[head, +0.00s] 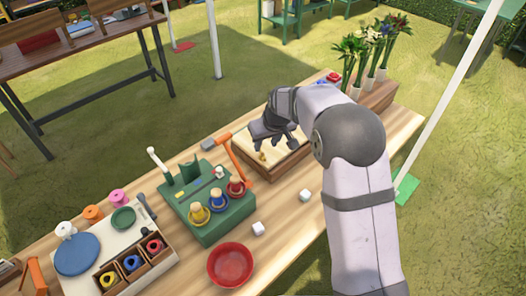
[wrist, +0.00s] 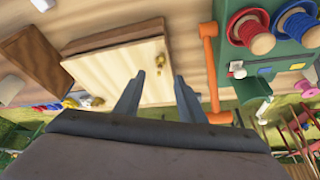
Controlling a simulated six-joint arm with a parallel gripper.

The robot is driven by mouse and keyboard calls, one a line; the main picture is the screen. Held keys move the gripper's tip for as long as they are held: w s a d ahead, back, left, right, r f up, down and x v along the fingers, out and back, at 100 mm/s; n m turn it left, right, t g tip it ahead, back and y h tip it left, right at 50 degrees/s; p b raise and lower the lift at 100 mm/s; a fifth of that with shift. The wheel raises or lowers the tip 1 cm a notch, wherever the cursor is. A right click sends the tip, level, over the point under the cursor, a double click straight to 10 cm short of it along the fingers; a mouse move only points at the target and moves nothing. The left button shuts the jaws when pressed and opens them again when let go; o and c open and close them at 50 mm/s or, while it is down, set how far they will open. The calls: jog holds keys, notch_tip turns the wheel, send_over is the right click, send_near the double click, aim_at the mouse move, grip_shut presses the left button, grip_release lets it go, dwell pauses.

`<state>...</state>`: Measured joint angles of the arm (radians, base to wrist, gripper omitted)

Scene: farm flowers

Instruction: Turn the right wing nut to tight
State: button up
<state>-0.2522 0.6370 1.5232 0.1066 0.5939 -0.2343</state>
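A pale wooden press board (head: 284,158) lies on a darker wooden base on the table, below my gripper (head: 272,140). It also shows in the wrist view (wrist: 115,72). A small brass wing nut (wrist: 160,62) sits near one edge of the board, just beyond my gripper (wrist: 159,78) and lined up with the gap between its fingertips. The head view shows a small brass piece (head: 262,156) by the near edge. The exact fingertip height is unclear.
A green spool stand (head: 215,213) and an orange-handled hammer (head: 236,155) lie left of the press, the hammer very close. White cubes (head: 305,195) and a red bowl (head: 230,264) are nearer. Flower vases (head: 352,88) stand behind.

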aim_at(262, 153)
jog(key=shift+w+f, duration=0.1)
jog(key=shift+f, duration=0.1)
jog(key=shift+p+x, duration=1.35)
jog(key=shift+x, duration=2.1)
grip_shut()
